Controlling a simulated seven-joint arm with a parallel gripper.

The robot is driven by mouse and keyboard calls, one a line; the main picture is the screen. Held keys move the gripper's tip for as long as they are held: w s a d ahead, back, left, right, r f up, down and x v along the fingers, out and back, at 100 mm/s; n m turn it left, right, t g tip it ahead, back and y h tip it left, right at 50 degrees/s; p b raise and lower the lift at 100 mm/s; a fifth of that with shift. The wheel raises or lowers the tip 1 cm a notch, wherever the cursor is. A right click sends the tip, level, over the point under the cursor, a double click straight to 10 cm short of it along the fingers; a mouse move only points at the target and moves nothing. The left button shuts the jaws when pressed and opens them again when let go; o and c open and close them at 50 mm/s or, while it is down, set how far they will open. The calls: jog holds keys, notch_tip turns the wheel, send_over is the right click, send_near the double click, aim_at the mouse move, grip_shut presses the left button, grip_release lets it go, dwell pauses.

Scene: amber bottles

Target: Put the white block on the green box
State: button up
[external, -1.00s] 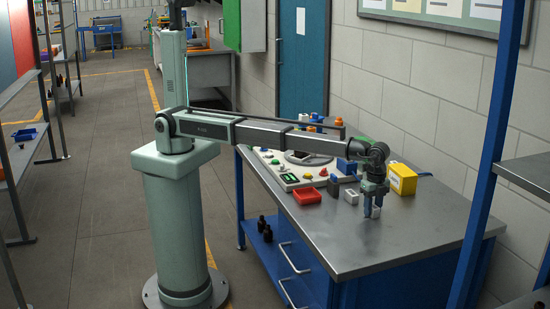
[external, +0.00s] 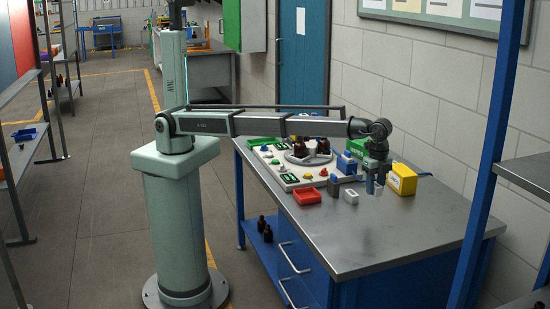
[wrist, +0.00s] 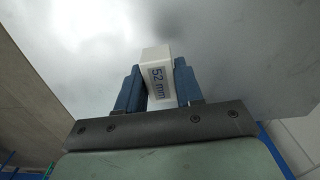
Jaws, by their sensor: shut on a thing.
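My gripper (external: 376,183) is shut on a white block and holds it above the steel table. In the wrist view the white block (wrist: 157,72), marked "52 mm", sits between the blue fingers of my gripper (wrist: 158,84). In the external view the held block is small and hard to make out. Another white block (external: 351,197) stands on the table just left of my gripper. A green box (external: 357,146) shows in part behind my arm, at the back of the table. A flatter green thing (external: 262,142) lies at the far left.
A yellow box (external: 402,179) with a white label stands right of my gripper. The table's near right part (external: 410,230) is clear.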

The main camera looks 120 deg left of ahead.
jog(key=shift+r, duration=0.8)
jog(key=s+a+r+n, duration=0.1)
jog(key=a+n, duration=0.1)
jog(key=a, duration=1.3)
jog(key=s+a+r+n, duration=0.1)
jog(key=a+r+n, duration=0.1)
jog(key=a, duration=1.2)
jog(key=s+a+r+n, duration=0.1)
jog(key=s+a, duration=0.4)
jog(key=a, duration=0.4)
jog(key=s+a+r, duration=0.2)
jog(key=s+a, duration=0.2)
jog(key=a, duration=0.4)
jog(key=s+a+r+n, duration=0.1)
jog(key=s+a, duration=0.4)
jog(key=a, duration=0.4)
jog(key=m, duration=0.7)
send_over(356, 148)
jog(key=w+a, duration=0.3)
jog(key=a, duration=0.1)
jog(key=shift+w+d+f, duration=0.1)
jog(key=shift+f, duration=2.35)
jog(key=shift+w+f, duration=0.1)
jog(key=shift+f, duration=2.3)
jog(key=shift+f, duration=0.1)
